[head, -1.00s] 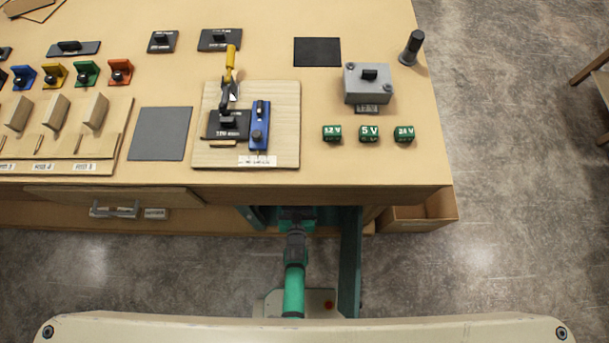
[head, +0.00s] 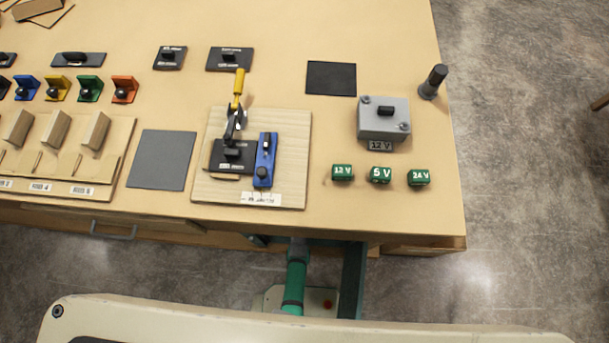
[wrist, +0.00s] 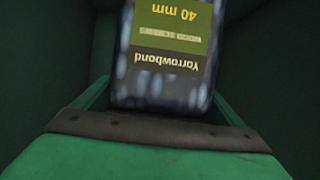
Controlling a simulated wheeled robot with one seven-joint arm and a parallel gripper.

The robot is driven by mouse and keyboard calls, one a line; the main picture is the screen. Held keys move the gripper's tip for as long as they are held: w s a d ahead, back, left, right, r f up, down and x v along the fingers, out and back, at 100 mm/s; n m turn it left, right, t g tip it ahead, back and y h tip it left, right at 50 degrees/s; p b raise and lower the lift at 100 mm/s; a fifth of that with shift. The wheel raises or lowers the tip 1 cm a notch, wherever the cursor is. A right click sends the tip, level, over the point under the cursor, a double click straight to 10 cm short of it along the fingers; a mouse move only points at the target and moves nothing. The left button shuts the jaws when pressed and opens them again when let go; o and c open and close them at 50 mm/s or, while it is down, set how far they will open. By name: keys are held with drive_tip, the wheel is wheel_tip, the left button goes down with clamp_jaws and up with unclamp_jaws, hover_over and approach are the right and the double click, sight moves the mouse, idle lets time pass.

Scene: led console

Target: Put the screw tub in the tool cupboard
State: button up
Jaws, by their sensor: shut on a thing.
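The screw tub (wrist: 165,60) fills the upper middle of the wrist view. I cannot tell whether the tub touches this. In the head view my green arm reaches under the bench, hiding gripper and tub. A teal upright panel (head: 353,280), apparently part of the tool cupboard, stands right of my arm.
The wooden bench (head: 330,222) overhangs my arm. On it are a grey power box (head: 384,123), green voltage blocks (head: 381,175), a clamp board (head: 293,195) and a dark peg (head: 433,82) near the right edge. Grey floor is open on the right.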

wheel_tip(320, 180, down, 3)
drive_tip(key=shift+w+d+f, duration=0.1)
drive_tip(key=shift+w+f, duration=0.05)
drive_tip(key=shift+f, duration=1.15)
drive_tip(key=o, duration=1.8)
drive_tip(key=shift+s+f, duration=0.2)
drive_tip(key=shift+f, duration=0.05)
drive_tip(key=shift+o, duration=0.2)
drive_tip(key=shift+r, duration=0.1)
drive_tip(key=v, duration=1.2)
